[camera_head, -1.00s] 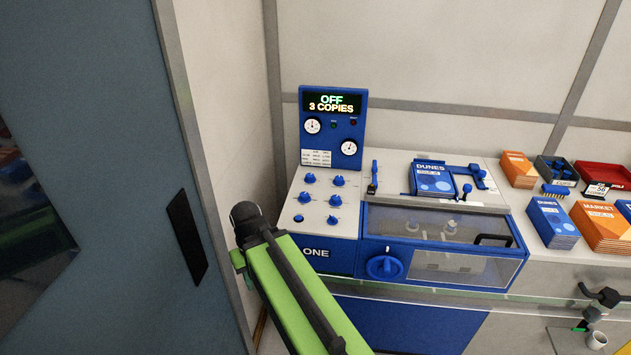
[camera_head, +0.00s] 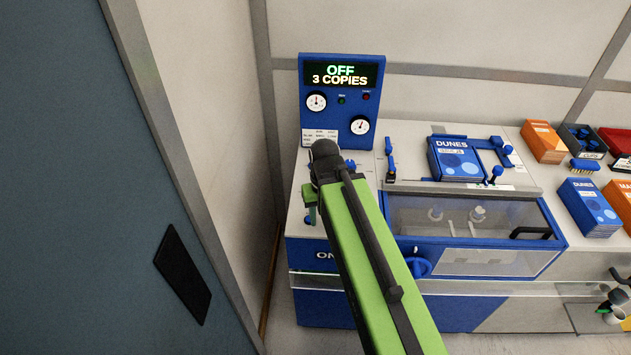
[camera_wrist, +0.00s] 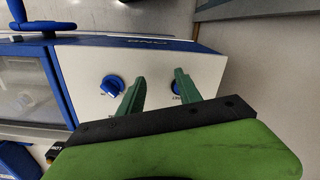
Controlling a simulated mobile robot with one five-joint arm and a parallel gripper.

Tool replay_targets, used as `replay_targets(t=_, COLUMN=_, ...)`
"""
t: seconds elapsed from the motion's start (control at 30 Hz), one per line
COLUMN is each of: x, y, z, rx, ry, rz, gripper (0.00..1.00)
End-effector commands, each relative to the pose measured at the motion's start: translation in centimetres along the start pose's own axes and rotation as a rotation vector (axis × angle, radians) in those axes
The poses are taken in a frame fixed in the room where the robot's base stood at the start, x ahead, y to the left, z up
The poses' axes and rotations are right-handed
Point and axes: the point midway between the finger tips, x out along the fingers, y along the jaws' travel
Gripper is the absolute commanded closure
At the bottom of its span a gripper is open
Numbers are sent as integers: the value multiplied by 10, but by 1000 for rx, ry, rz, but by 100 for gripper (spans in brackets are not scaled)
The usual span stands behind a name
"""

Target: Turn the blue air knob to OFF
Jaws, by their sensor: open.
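In the wrist view my gripper (camera_wrist: 159,75) is open and empty, with its two green fingers over the white control panel (camera_wrist: 150,58). A blue knob (camera_wrist: 112,85) lies just left of the left finger. Another blue knob (camera_wrist: 176,87) is partly hidden behind the right finger. Their labels are too small or covered to read, so I cannot tell which is the air knob. In the head view my arm covers most of the knob panel; a blue knob (camera_head: 351,167) shows right of the wrist and another (camera_head: 311,216) at the left.
The display (camera_head: 340,74) reads OFF, 3 COPIES. A clear-lidded compartment (camera_head: 470,218) with a black handle and a large blue front knob (camera_head: 420,267) stand right of my arm. A DUNES stack (camera_head: 456,158) lies behind. A wall is close on the left.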

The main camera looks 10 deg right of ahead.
Motion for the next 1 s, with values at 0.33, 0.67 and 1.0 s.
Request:
replay_targets(t=0.33, x=-128, y=6, z=-105, rx=644, ry=0, rz=0, gripper=46)
replay_targets(t=0.67, x=-162, y=10, z=-148, rx=1031, ry=0, rz=0, gripper=46)
replay_targets(t=1.0, x=-131, y=11, z=-147, rx=1030, ry=0, rz=0, gripper=46)
